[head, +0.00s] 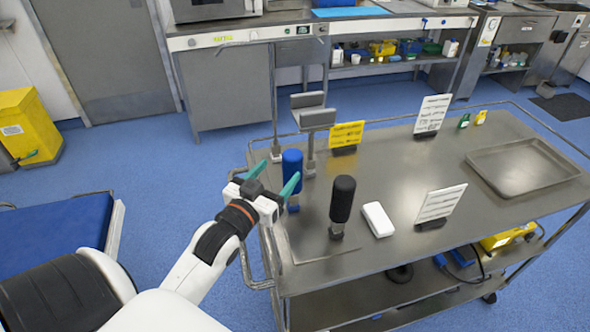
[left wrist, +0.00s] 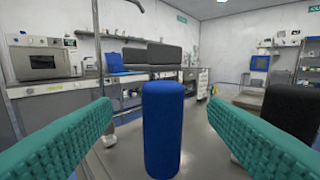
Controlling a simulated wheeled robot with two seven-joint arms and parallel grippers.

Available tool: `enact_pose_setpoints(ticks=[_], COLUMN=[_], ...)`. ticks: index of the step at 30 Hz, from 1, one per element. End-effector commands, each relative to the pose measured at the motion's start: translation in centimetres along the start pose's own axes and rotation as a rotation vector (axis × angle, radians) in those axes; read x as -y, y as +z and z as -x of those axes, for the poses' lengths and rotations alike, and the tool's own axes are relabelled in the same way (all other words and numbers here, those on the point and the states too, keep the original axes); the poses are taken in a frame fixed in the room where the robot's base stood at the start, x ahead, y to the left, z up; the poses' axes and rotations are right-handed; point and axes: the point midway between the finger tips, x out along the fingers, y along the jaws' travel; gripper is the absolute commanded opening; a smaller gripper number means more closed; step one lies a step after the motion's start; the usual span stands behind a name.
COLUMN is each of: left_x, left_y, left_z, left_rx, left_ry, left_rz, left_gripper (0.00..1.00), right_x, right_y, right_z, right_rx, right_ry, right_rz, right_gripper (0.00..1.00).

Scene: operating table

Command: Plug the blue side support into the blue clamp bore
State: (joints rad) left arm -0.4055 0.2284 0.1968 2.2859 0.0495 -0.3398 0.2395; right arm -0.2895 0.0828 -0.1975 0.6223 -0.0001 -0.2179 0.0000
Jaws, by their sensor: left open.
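The blue side support (head: 292,172) is an upright padded cylinder near the left end of the steel cart top (head: 400,190). My left gripper (head: 273,177), with green fingers, is open at its near left side. In the left wrist view the blue side support (left wrist: 163,128) stands upright between the two spread fingers (left wrist: 168,135), with gaps on both sides. A black padded cylinder (head: 342,200) stands upright to its right, and it shows at the right edge of the left wrist view (left wrist: 291,112). I cannot make out a blue clamp bore. My right gripper is not in view.
Grey padded blocks on posts (head: 312,112) stand at the cart's back left corner. A white box (head: 377,219), a yellow sign (head: 346,134), white cards (head: 440,203) and an empty tray (head: 522,167) are on the cart. A blue padded surface (head: 55,238) lies at the left.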

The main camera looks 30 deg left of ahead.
Motion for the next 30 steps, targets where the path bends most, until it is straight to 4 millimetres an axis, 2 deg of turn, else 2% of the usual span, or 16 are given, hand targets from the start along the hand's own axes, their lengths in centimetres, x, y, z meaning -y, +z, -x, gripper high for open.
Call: enact_pose_setpoints(ticks=[1,3,5,8,11,15,21,29,30], left_x=[0.0,0.0,0.0,0.0,0.1,0.3,0.4,0.4,0.4], left_y=[0.3,0.2,0.2,0.1,0.0,-0.3,-0.5,-0.7,-0.7], left_z=[-1.0,-1.9,-2.6,-3.1,-3.9,-5.9,-8.1,-8.3,-8.3], left_rx=[0.002,0.0,0.0,0.0,-0.001,-0.001,-0.001,-0.001,-0.001], left_ry=[0.0,0.001,0.0,0.0,0.001,0.0,0.0,0.0,0.0], left_rz=[-0.001,-0.001,-0.001,-0.001,-0.001,0.0,-0.001,-0.002,-0.001], left_gripper=[0.68,0.68,0.68,0.68,0.68,0.68,0.68,0.68,0.61], right_x=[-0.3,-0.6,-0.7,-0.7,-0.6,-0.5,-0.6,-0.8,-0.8], right_y=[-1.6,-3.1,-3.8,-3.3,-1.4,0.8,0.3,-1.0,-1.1], right_z=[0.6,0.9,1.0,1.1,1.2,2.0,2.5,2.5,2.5], right_rx=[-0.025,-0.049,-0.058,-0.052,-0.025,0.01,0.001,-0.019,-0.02], right_ry=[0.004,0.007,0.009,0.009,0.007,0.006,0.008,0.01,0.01], right_rz=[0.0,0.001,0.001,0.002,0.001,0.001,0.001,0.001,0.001], right_gripper=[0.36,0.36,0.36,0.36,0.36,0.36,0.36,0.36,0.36])
